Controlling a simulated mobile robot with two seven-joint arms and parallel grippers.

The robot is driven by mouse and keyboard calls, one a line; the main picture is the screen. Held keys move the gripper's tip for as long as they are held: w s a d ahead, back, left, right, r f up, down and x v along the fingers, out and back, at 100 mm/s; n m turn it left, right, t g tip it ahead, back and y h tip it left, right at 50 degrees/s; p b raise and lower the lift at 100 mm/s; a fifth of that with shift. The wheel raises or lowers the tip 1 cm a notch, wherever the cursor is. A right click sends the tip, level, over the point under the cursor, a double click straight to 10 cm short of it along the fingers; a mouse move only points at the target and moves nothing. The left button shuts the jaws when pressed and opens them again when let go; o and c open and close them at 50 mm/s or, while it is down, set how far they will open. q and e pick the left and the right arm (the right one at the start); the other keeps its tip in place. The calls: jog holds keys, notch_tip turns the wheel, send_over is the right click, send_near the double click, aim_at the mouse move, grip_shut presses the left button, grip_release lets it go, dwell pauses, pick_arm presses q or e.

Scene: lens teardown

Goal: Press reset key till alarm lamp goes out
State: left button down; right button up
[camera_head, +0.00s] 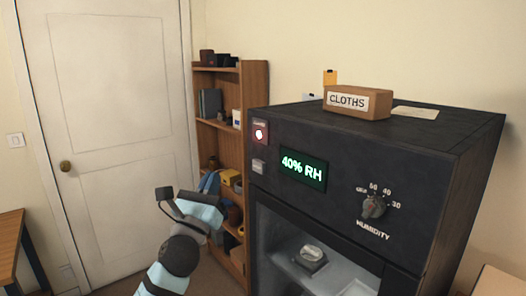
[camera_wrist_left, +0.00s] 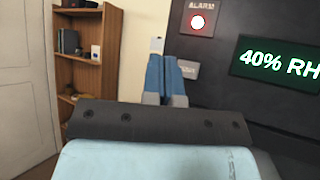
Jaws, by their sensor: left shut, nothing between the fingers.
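The alarm lamp (camera_head: 259,133) glows red at the upper left of the dark cabinet's front (camera_head: 330,190). It also shows lit in the left wrist view (camera_wrist_left: 198,22), under the word ALARM. The small grey reset key (camera_head: 258,166) sits below the lamp. In the left wrist view the key (camera_wrist_left: 189,69) is partly hidden behind my blue fingers. My left gripper (camera_head: 211,180) is shut and empty, left of the key. Its fingertips (camera_wrist_left: 165,58) point toward the cabinet's left edge, beside the key; contact cannot be made out. My right gripper is not in view.
The cabinet has a green 40% RH display (camera_head: 303,169), a humidity knob (camera_head: 374,206) and a glass door below. A CLOTHS box (camera_head: 375,105) stands on top. A wooden shelf (camera_head: 255,100) stands behind my gripper, left of the cabinet. A white door (camera_head: 105,120) is further left.

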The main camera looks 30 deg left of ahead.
aim_at(259, 166)
pick_arm(q)
jog(key=shift+s, duration=0.15)
jog(key=w+d+b, duration=0.1)
jog(key=w+d, duration=0.2)
jog(key=w, duration=0.5)
jog(key=shift+w+d+b, duration=0.15)
jog(key=shift+d+b, duration=0.1)
jog(key=shift+b, duration=0.1)
dwell(2.0)
jog(key=shift+w+d, duration=0.15)
jog(key=shift+w, duration=0.2)
jog(key=shift+w+d, duration=0.15)
jog(key=shift+w, duration=0.25)
dwell(0.7)
jog(key=shift+s, duration=0.1)
jog(key=shift+s+a, duration=0.35)
jog(key=shift+s, duration=0.35)
